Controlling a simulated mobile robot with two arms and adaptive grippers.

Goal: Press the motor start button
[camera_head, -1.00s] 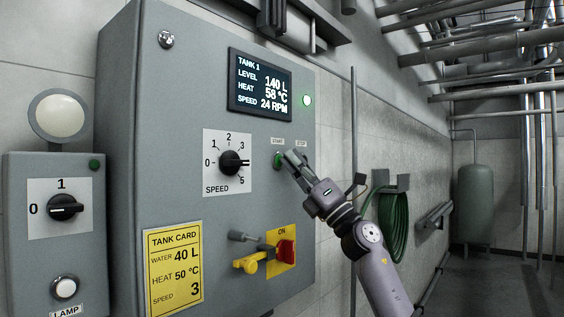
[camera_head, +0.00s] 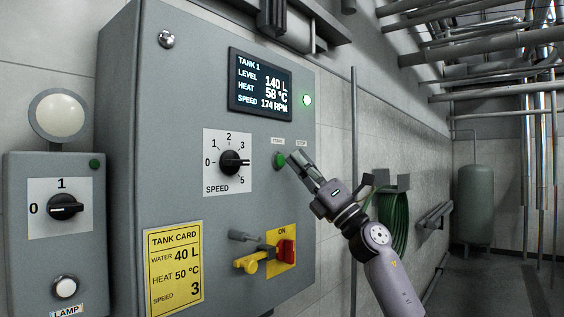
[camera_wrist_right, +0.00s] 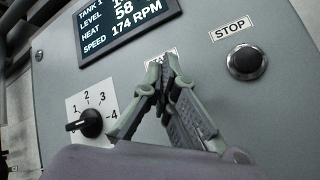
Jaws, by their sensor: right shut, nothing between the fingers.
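The green start button (camera_head: 279,160) sits on the grey control cabinet (camera_head: 190,100), under a small START label (camera_head: 278,140). My right gripper (camera_head: 294,157) is shut and empty, its tips just right of the button and a little off the panel. In the right wrist view the shut fingers (camera_wrist_right: 168,62) cover the start button, and the dark stop button (camera_wrist_right: 246,62) shows to their right. The display (camera_head: 260,83) reads 140 L, 58 °C and 174 RPM. My left gripper is not in view.
Below are a red switch handle with a yellow lock (camera_head: 250,262) and a tank card (camera_head: 174,270). A smaller lamp box (camera_head: 62,235) stands left. A green hose (camera_head: 394,225) hangs on the wall behind my right arm.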

